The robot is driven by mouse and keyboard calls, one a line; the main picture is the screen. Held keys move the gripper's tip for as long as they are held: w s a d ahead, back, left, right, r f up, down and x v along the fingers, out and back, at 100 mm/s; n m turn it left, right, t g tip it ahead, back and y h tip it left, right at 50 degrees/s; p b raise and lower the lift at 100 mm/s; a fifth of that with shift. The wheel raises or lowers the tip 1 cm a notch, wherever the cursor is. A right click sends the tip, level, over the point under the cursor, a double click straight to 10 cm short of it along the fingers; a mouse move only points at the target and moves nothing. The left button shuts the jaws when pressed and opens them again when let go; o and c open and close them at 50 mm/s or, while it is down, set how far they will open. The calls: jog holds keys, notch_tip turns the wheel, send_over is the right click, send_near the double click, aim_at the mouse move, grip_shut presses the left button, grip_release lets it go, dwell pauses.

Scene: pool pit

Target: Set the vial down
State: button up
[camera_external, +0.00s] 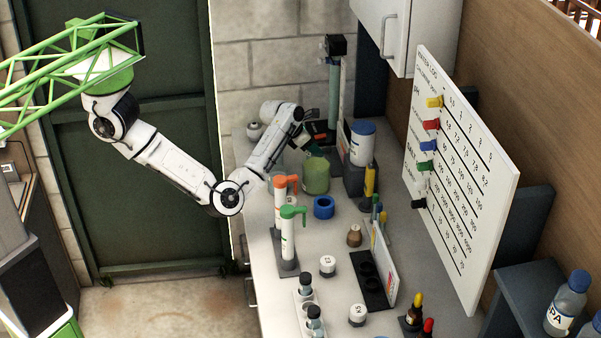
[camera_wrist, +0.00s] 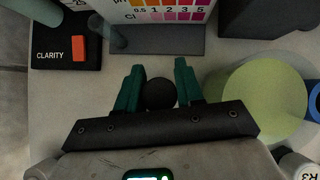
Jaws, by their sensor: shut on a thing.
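The vial shows in the wrist view only as a round black cap (camera_wrist: 160,94), seen from above. My gripper (camera_wrist: 159,68) has its two green fingers on either side of the cap, shut on the vial. The vial's body and base are hidden beneath the cap, so I cannot tell whether it touches the counter. In the external view my gripper (camera_external: 312,141) is at the back of the counter, just above and behind the yellow-green cup (camera_external: 316,177). The vial cannot be made out there.
In the wrist view, the yellow-green cup (camera_wrist: 262,98) is close right of my fingers. A dark CLARITY block (camera_wrist: 62,58) with an orange button is at upper left. A grey stand (camera_wrist: 160,42) with a colour chart lies ahead. Bare counter (camera_wrist: 75,105) shows at left.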

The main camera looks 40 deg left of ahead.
jog(key=shift+f, duration=1)
jog(key=shift+f, duration=0.1)
jog(key=o, duration=1.1)
jog(key=shift+r, duration=0.2)
jog(key=b+v, duration=0.1)
jog(key=v, duration=1.1)
jog(key=shift+b, duration=0.35)
jog(key=shift+s+f, duration=0.1)
